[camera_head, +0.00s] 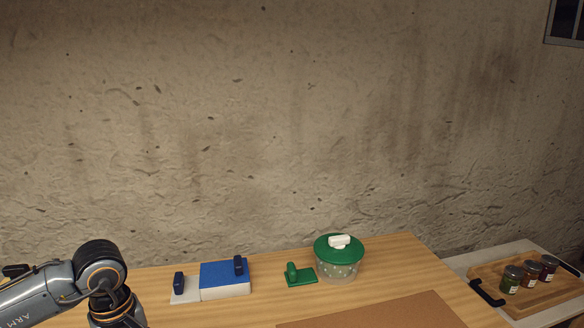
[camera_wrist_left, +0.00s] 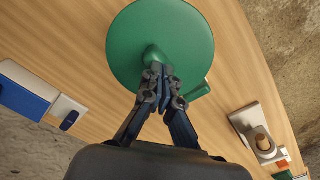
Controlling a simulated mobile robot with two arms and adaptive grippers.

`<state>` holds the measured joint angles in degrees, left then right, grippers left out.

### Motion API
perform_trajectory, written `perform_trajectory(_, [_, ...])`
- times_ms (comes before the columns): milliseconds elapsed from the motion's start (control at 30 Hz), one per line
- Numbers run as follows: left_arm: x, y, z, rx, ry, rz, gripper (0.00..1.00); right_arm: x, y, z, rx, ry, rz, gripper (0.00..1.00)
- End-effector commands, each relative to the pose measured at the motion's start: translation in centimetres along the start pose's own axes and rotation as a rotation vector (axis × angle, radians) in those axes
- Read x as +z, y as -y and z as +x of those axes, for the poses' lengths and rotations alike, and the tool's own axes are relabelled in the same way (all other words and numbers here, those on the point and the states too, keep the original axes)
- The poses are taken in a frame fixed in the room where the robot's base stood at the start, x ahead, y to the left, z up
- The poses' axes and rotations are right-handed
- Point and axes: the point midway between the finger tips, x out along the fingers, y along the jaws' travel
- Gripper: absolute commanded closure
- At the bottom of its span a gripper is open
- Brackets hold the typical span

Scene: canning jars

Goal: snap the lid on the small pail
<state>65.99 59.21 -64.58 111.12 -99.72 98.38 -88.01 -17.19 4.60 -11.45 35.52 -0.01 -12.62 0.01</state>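A large round green lid (camera_wrist_left: 180,30) with a green knob shows in the left wrist view. My left gripper (camera_wrist_left: 160,74) has its fingertips closed together on the knob. The lid hides what is under it, and I cannot tell whether it hangs free or rests on the small pail. A green piece (camera_wrist_left: 198,92) sticks out past the lid's edge. In the head view only my left arm (camera_head: 100,282) shows at the lower left; its gripper and this lid are outside that picture. My right gripper is in neither view.
A clear tub with a green top (camera_head: 338,250) stands on the wooden table (camera_head: 275,312), beside a green knobbed piece (camera_head: 301,276). A blue-and-white box (camera_head: 224,277) is left of them. A grey piece (camera_wrist_left: 250,118) shows in the wrist view. Jars (camera_head: 531,272) stand on a tray at right.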

Motion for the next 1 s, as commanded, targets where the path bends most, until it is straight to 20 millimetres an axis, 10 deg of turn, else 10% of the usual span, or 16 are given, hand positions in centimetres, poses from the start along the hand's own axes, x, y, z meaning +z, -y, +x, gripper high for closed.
perform_trajectory(1000, [0.0, -0.1, -3.4, 0.001, -0.001, 0.000, 1.00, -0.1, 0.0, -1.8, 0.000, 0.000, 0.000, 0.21])
